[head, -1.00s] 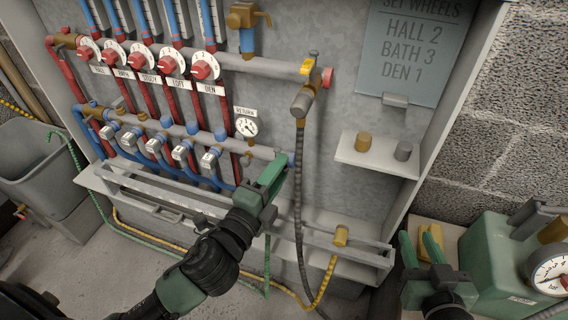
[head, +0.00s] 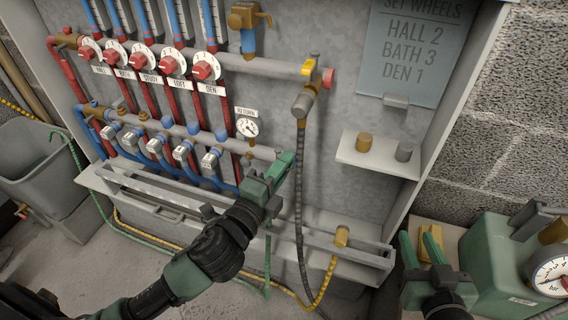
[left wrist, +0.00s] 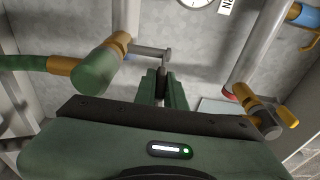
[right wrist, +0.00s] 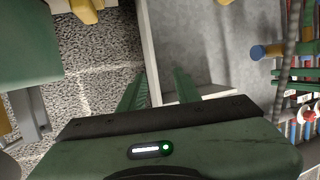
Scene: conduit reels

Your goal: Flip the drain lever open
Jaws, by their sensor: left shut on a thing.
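The drain lever (left wrist: 152,53) shows in the left wrist view as a grey bar with a dark end, sticking out sideways from the drain fitting (left wrist: 119,44). A green cylinder (left wrist: 97,67) and a green hose join this brass fitting. My left gripper (left wrist: 162,82) is shut on the lever's dark end. In the head view my left gripper (head: 286,163) is at the right end of the lower manifold and hides the lever. My right gripper (right wrist: 160,88) is open and empty. In the head view my right gripper (head: 421,246) is at the lower right, away from the lever.
A dark hose (head: 299,180) hangs just right of my left gripper from the yellow-handled valve (head: 305,88). The return gauge (head: 246,127) is above left. A small shelf (head: 347,157) holds two caps. A green pump (head: 492,255) stands beside my right gripper.

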